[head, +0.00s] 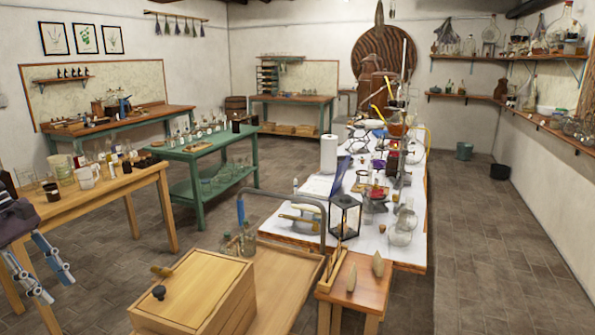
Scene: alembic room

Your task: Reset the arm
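My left gripper (45,277) hangs at the lower left edge of the head view, beside the front of the wooden table (150,178). Its two grey fingers point down and stand apart, with nothing between them. Part of my dark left arm shows above it at the left edge. My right arm and gripper are not in the head view.
A wooden cart (290,268) with a lidded box (195,291) stands close in front. A long white worktable (290,226) full of glassware is beyond it. A green table (205,144) stands further back. Brown floor (500,240) at right is clear.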

